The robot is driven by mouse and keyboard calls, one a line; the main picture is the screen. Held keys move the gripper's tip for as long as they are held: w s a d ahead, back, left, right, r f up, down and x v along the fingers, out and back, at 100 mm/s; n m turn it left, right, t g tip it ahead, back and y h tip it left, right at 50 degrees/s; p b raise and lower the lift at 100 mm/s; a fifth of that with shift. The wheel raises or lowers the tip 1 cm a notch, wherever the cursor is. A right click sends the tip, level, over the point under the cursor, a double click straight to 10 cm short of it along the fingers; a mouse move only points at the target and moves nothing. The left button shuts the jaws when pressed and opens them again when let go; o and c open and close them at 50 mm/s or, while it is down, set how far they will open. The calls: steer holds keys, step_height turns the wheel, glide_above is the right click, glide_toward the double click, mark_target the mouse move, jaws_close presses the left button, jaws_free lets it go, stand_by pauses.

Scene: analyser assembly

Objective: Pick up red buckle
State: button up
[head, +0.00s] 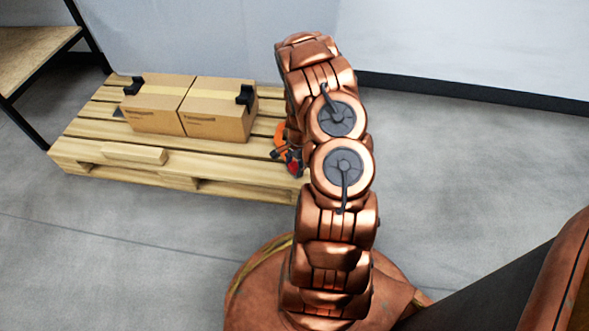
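A small red piece (294,167), which may be the red buckle, shows at the right end of the wooden pallet, just left of my arm. My gripper (291,157) is mostly hidden behind my copper arm links. Only small dark parts of it show close around the red piece. I cannot tell whether its fingers are open or shut, or whether they touch the red piece. An orange curved part (279,139) shows just above it, also partly covered by my arm.
The pallet (75,150) bears two cardboard boxes (158,108) (215,122) with black corner pieces (134,86) (245,96). A wooden block (134,155) lies at its front edge. A wooden shelf (35,55) stands at the upper left. The grey floor at right is clear.

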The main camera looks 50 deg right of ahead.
steer(key=c, duration=0.8)
